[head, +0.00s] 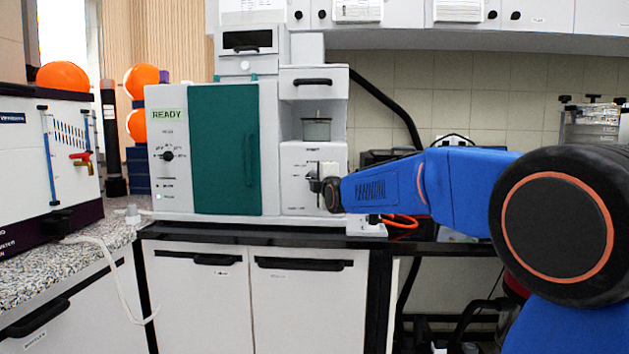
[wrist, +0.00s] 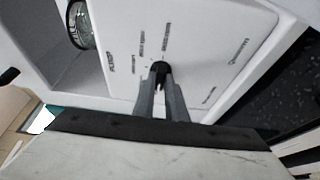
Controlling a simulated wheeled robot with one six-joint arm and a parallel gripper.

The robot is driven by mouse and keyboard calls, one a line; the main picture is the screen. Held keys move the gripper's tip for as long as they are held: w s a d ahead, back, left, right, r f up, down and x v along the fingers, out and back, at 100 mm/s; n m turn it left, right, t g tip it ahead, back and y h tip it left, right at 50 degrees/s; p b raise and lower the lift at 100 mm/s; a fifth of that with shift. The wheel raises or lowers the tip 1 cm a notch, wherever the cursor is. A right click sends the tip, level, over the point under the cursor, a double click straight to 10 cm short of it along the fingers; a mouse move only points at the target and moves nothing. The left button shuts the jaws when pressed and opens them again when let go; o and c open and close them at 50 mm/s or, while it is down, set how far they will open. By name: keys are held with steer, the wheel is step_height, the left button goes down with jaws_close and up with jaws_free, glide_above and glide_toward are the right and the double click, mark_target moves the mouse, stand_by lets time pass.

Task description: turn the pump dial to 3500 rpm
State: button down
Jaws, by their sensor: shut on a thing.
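The pump dial (wrist: 159,66) is a small black knob on a white front panel (wrist: 215,50), with several printed labels around it that are too blurred to read. My gripper (wrist: 161,84) is shut on the dial, with one finger on each side of it. In the head view my gripper (head: 317,185) reaches the same panel (head: 299,160) from the right. There the dial is hidden behind the fingers and wrist. The dial's pointer cannot be made out, so its setting cannot be told.
A second black knob (head: 168,156) sits on the left panel, under a READY display (head: 167,114). A green door (head: 225,150) lies between the panels. A glass vessel (head: 317,129) stands in the recess above the dial's panel. The black bench edge (head: 200,231) runs below.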

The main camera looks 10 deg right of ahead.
steer(key=shift+f, duration=0.1)
steer(key=n+h, duration=0.4)
steer(key=n, duration=0.7)
steer(key=a+n+g+h, duration=0.1)
steer(key=n+h, duration=0.4)
steer(key=n, duration=0.6)
steer(key=a+n+h, duration=0.1)
steer(key=n+h, duration=0.3)
steer(key=n, duration=0.7)
steer(key=shift+w+f+n+g+h, duration=0.25)
steer(key=shift+w+n+g+h, duration=0.05)
steer(key=shift+n+g+h, duration=0.1)
steer(key=m+g, duration=0.1)
steer(key=m, duration=0.3)
steer(key=m+g, duration=0.1)
steer(key=m, duration=0.1)
steer(key=shift+r+m+g, duration=0.3)
